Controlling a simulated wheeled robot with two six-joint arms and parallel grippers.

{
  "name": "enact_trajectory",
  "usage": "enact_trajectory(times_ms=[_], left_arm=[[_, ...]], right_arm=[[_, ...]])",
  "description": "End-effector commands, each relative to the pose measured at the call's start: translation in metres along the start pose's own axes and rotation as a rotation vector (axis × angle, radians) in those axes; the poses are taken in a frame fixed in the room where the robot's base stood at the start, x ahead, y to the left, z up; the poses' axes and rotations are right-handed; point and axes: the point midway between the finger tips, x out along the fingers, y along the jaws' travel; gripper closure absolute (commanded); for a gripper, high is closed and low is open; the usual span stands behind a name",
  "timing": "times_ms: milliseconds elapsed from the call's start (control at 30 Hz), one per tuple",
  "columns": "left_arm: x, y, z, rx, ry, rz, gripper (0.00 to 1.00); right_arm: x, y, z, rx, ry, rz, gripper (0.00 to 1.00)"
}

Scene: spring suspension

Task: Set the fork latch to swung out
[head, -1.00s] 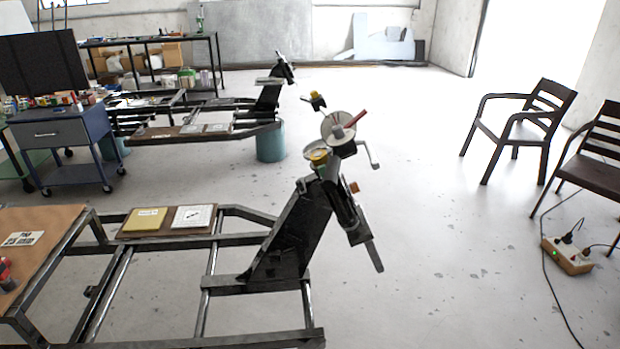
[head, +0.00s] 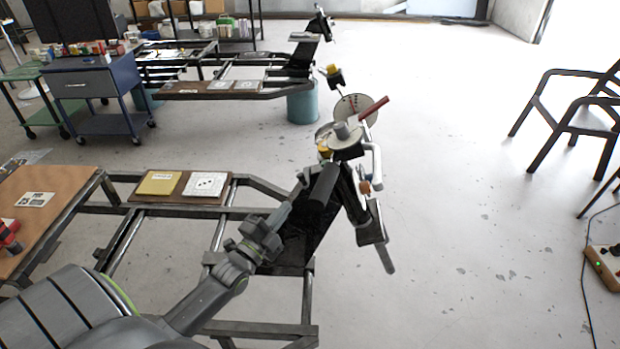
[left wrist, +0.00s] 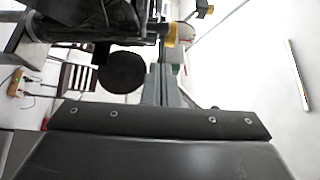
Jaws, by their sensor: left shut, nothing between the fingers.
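The fixture is a black post (head: 318,225) leaning up and right from a metal frame. At its top are a pale round disc (head: 365,108) with a red lever (head: 373,108), a white bent crank (head: 376,165) and an orange knob (head: 365,187). A flat bar (head: 386,258) hangs on its right side. I cannot tell which part is the fork latch. My left gripper (head: 302,186) is shut and empty, at the upper left side of the post; contact is unclear. In the left wrist view its fingers (left wrist: 167,85) are together below the fixture's dark parts and a yellow-orange piece (left wrist: 171,35).
The frame bears a brown board (head: 215,199) with a yellow pad and a white card. A wooden tabletop (head: 60,195) is at left, a blue cart (head: 100,90) behind. A chair (head: 580,115) and a power strip (head: 604,265) are at right. The floor right of the fixture is clear.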

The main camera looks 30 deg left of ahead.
Motion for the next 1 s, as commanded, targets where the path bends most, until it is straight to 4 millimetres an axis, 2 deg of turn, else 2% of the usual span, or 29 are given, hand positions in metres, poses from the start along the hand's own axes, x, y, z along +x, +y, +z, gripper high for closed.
enact_trajectory(times_ms=[200, 367, 800, 1000], left_arm=[[0.0, 0.001, 0.0, -0.001, -0.001, 0.002, 1.0], [0.009, 0.0, 0.0, -0.001, 0.0, 0.001, 1.0], [0.08, 0.001, 0.0, -0.002, -0.001, 0.001, 1.0], [0.097, 0.002, 0.001, -0.001, -0.002, 0.003, 1.0]], right_arm=[[-0.001, 0.001, 0.014, 0.002, -0.02, 0.001, 0.64], [-0.002, 0.001, 0.014, 0.002, -0.02, 0.001, 0.64], [-0.003, 0.001, 0.006, 0.001, -0.008, 0.001, 0.64], [-0.003, 0.001, 0.005, 0.001, -0.008, 0.001, 0.64]])
